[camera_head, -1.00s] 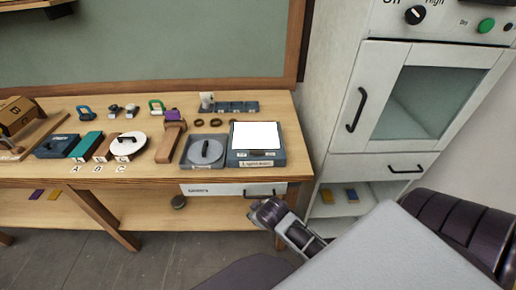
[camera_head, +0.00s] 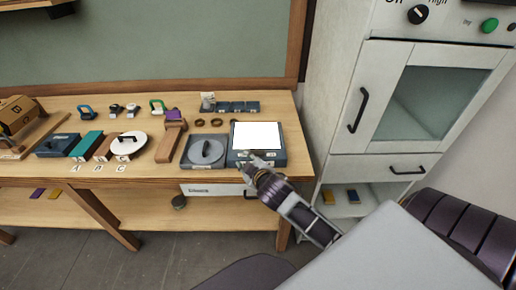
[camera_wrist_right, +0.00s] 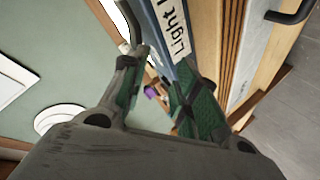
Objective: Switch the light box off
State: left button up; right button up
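The light box (camera_head: 256,136) is a blue-grey box at the front right of the wooden table. Its top panel glows bright white. My right gripper (camera_head: 252,160) is at the front edge of the box and covers part of its front label. In the right wrist view, the fingers of my right gripper (camera_wrist_right: 161,62) are apart with nothing held between them. The box's front label (camera_wrist_right: 178,32), reading "Light", shows just beyond the fingers. I cannot tell whether a finger touches the box. The switch cannot be made out. My left gripper is not in view.
A grey box with a round lid (camera_head: 206,152) stands close to the left of the light box. A drawer (camera_head: 212,189) is under the tabletop. A white cabinet (camera_head: 340,130) stands to the right. Several small tools and boxes lie along the table's left.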

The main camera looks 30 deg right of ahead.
jog(key=w+a+r+n+t+y, duration=0.2)
jog(key=w+r+n+t, duration=0.1)
jog(key=r+n, duration=0.3)
jog(key=w+a+r+n+t+y, duration=0.1)
jog(key=w+r+n+t+y, duration=0.25)
jog(key=r, duration=0.45)
jog(key=s+a+r+n+g+y, duration=0.1)
jog(key=a+r+n+g+y, duration=0.35)
jog(key=n, duration=0.65)
jog(key=s+a+r+n+g+y, duration=0.15)
jog(key=a+n+g+y, duration=0.3)
jog(key=n+y, duration=0.5)
jog(key=s+d+f+n+g+h, duration=0.1)
jog(key=d+f+n+g+h, duration=0.1)
jog(key=d, duration=0.5)
jog(key=s+d+f+n+g+h, duration=0.1)
jog(key=d+f+n+g+h, duration=0.1)
jog(key=d+n+h, duration=0.3)
jog(key=s+d+f+n+g+h, duration=0.1)
jog(key=d+f+n+g+h, duration=0.1)
jog(key=d+h, duration=0.4)
jog(key=d+n+g, duration=0.1)
jog(key=d+g, duration=0.1)
jog(key=d, duration=0.3)
jog(key=shift+d+f+n+h, duration=0.15)
jog(key=shift+f+n+h, duration=0.05)
jog(key=shift+n+h, duration=0.2)
